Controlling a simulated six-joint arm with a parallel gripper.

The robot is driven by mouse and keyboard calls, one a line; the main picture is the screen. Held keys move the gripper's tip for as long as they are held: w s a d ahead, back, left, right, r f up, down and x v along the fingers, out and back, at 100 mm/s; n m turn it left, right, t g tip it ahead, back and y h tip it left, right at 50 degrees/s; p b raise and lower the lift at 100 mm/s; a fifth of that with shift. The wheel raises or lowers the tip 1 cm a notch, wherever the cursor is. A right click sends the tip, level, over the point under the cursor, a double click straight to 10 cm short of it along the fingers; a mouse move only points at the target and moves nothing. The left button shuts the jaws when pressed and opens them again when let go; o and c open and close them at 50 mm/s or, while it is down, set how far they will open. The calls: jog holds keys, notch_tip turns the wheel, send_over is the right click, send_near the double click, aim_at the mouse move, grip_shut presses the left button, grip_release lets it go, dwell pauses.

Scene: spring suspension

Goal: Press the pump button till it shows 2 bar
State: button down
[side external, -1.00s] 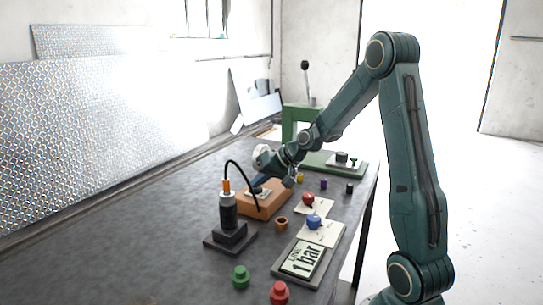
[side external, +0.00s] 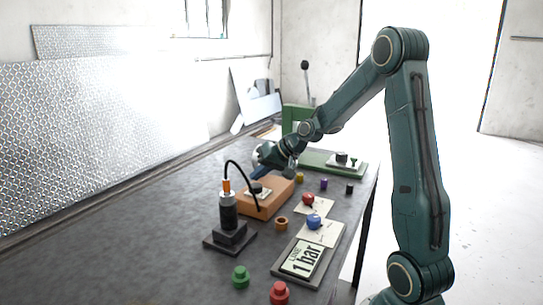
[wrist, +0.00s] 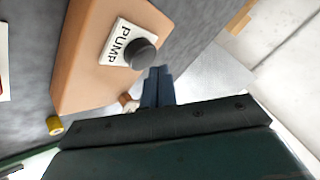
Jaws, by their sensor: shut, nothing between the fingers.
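The orange pump box (side external: 270,203) sits on the dark table. In the wrist view its top carries a white PUMP label (wrist: 113,50) and a round dark button (wrist: 141,54); the button (side external: 257,188) also shows in the side view. My gripper (wrist: 158,73) is shut and empty, its blue fingertips just beside the button and apart from it in the picture. In the side view my gripper (side external: 259,173) is just behind and above the button. The display panel (side external: 302,259) at the table's near right reads LINE 1 bar.
A black cylinder on a stand (side external: 229,215), with a hose, stands left of the box. A red knob (side external: 308,199) and a blue knob (side external: 314,222) are on cards to the right. Green (side external: 240,277) and red (side external: 279,292) pieces lie in front. The left of the table is clear.

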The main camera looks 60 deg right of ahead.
aim_at(258, 188)
jog(key=shift+r, duration=2.55)
jog(key=shift+s+a+r, duration=0.15)
jog(key=shift+a, duration=0.4)
jog(key=s+a+r+n+g, duration=0.2)
jog(key=s+a+r+n, duration=0.2)
jog(key=s+a, duration=0.8)
jog(key=s+a+f+n+g+h, duration=0.1)
jog(key=s+a+n, duration=0.2)
jog(key=s+a, duration=0.4)
jog(key=s, duration=0.6)
jog(key=shift+a+f+n+g, duration=0.2)
jog(key=shift+f+n+g, duration=0.1)
jog(key=shift+f+n, duration=0.1)
